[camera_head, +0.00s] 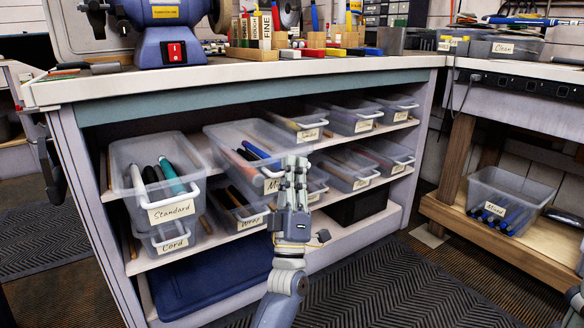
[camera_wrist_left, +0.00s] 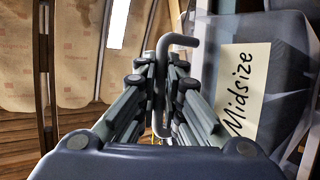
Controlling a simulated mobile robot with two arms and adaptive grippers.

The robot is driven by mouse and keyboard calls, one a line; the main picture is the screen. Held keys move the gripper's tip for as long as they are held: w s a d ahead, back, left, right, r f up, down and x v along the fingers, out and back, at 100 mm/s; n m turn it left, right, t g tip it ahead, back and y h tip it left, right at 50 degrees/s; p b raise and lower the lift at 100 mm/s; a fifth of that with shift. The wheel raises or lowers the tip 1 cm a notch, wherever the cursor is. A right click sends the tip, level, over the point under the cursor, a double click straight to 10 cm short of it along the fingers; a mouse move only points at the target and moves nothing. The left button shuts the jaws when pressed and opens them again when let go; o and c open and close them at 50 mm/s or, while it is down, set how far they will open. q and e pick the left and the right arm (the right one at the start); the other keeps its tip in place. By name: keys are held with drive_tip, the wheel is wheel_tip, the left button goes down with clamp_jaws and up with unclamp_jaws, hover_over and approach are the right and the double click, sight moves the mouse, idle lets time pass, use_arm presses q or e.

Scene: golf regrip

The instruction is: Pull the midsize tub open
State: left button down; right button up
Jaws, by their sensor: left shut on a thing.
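The midsize tub (camera_head: 232,134) is a clear plastic tub on the upper shelf of the bench, with pens or grips inside. It sticks out past the shelf's front edge and looks slightly tilted. Its label is partly hidden by my left gripper (camera_head: 296,165), which is at the tub's front. In the left wrist view, the label reading Midsize (camera_wrist_left: 247,92) is at the right. My left gripper (camera_wrist_left: 163,75) there is shut on the tub's grey bar handle (camera_wrist_left: 180,41).
The Standard tub (camera_head: 150,180) stands just left, also jutting out, above the Cord tub (camera_head: 170,240). The Wrap tub (camera_head: 238,212) is below. More tubs (camera_head: 350,118) fill the shelves to the right. A wooden side bench (camera_head: 500,235) stands right; the floor mat (camera_head: 390,290) in front is clear.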

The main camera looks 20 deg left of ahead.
use_arm(q)
drive_tip(key=c, duration=2)
unclamp_jaws()
drive_tip(key=shift+f, duration=0.1)
drive_tip(key=v, duration=1.2)
